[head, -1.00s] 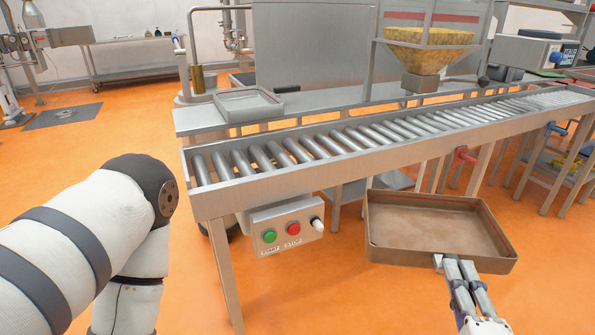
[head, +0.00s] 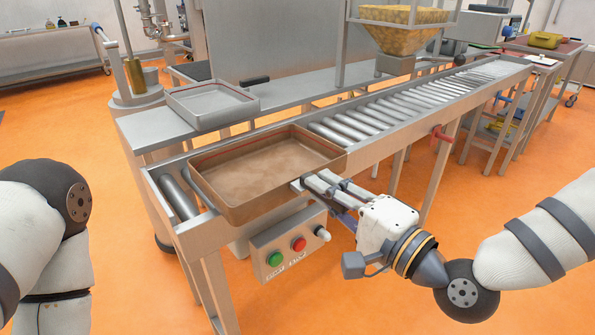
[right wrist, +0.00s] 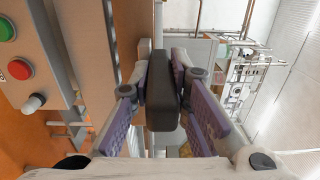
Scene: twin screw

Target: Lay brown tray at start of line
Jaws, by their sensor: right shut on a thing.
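The brown tray (head: 262,172) is empty and lies over the near-left end of the roller conveyor (head: 400,100), with a couple of bare rollers to its left. It looks roughly level and lined up with the rails; I cannot tell whether it rests fully on the rollers. My right gripper (head: 303,184) is shut on the tray's near right edge. In the right wrist view my gripper fingers (right wrist: 160,95) are close together around a dark piece. My left arm shows at the left of the head view, but its gripper is out of the picture.
A grey metal tray (head: 210,103) sits on the side shelf behind the conveyor. A control box with green and red buttons (head: 288,246) hangs below the front rail. A hopper of yellow pieces (head: 400,35) stands over the line. Rollers right of the brown tray are clear.

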